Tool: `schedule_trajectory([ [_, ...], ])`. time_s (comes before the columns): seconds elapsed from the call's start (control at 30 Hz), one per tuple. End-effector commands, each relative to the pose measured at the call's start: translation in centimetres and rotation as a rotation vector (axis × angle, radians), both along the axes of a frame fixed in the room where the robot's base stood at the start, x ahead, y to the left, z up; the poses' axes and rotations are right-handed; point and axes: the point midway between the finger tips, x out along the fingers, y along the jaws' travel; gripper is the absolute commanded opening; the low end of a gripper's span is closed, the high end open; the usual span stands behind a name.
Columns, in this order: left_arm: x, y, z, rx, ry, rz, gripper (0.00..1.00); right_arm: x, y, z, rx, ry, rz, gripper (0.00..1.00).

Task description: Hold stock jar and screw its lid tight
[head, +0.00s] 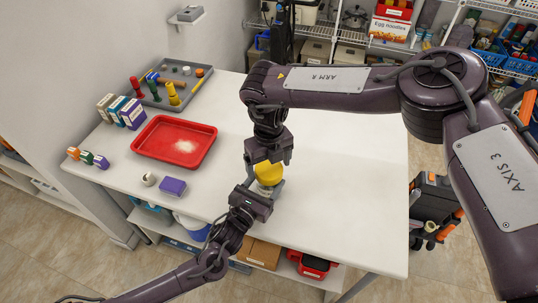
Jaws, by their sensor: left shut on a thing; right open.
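The stock jar (265,189) stands on the white table near its front edge, with a yellow lid (269,173) on top. My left gripper (264,192) comes in from the front left and is shut on the jar's body, hiding part of it. My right gripper (270,158) is directly above the lid, pointing down and open, with its fingers close to the lid's top. I cannot tell whether the fingers touch the lid, or how far the lid is screwed on.
A red tray (160,150) with white powder lies left of the jar. A purple block (172,187) and a small round metal item (149,179) sit in front of it. Small boxes (120,111) and a grey tray (160,94) with tools stand farther back. The table's right side is clear.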

Motion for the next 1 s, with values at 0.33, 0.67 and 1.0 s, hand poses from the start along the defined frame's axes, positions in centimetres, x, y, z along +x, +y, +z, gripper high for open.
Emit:
schedule_trajectory([
  [0.33,0.03,0.04,0.0,0.0,0.0,0.001,0.0,0.02,0.0,-0.45,0.0,-0.001,0.0,0.86],
  [0.67,0.03,0.04,0.0,0.0,0.0,0.001,0.0,0.02,0.0,-0.43,0.0,-0.001,-0.001,0.46],
  [1.0,0.03,0.03,0.0,0.0,0.0,0.001,0.0,0.03,-0.01,-0.43,0.0,-0.001,-0.008,0.79],
])
